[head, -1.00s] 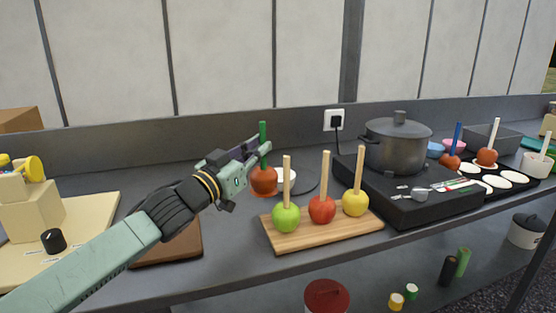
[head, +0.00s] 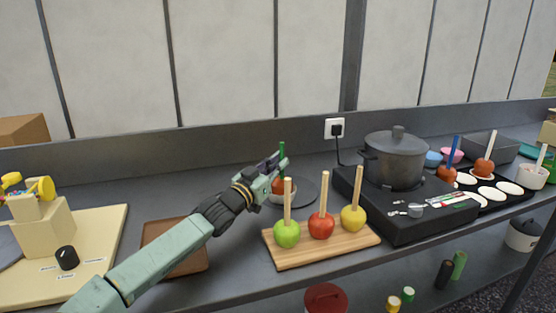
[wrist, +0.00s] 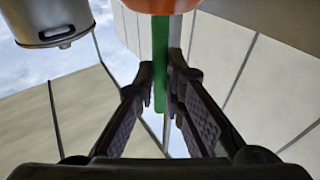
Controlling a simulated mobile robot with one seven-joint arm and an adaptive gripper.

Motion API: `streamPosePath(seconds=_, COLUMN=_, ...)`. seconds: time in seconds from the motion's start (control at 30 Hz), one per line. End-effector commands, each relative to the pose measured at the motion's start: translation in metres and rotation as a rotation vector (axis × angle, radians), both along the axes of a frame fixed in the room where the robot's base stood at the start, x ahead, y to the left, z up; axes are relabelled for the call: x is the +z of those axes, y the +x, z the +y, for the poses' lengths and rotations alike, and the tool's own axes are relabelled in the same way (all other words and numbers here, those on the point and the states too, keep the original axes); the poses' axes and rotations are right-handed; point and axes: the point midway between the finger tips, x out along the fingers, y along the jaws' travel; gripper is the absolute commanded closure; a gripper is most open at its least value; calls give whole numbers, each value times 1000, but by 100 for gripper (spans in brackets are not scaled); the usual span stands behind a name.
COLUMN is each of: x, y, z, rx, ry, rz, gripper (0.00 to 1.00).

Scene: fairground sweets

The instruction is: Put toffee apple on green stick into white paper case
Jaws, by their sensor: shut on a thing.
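My gripper (head: 276,162) is shut on the green stick (head: 282,150) of the toffee apple (head: 279,186). The stick is upright, with the red-brown apple hanging below the fingers. In the wrist view the green stick (wrist: 160,60) runs between both fingers, and part of the apple (wrist: 160,5) shows at the top edge.
A wooden board (head: 325,248) with green, red and yellow apples on plain sticks stands close in front to the right. A black hob (head: 400,215) with a grey pot (head: 396,160) stands further right. Beyond it, a black tray (head: 508,205) holds white cases. A brown board (head: 185,262) lies under my arm.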

Motion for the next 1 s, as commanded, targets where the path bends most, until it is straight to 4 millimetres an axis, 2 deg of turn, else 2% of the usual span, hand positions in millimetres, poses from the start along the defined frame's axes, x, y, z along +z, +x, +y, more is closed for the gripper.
streamPosePath(seconds=0.43, x=-4, y=0, z=0, rx=-1, ry=0, rz=-2, gripper=100)
streamPosePath(seconds=0.47, x=-3, y=0, z=0, rx=0, ry=0, rz=-1, gripper=88)
streamPosePath(seconds=0.73, x=-3, y=0, z=0, rx=0, ry=0, rz=-1, gripper=70)
streamPosePath(seconds=1.0, x=-3, y=0, z=0, rx=0, ry=0, rz=-1, gripper=70)
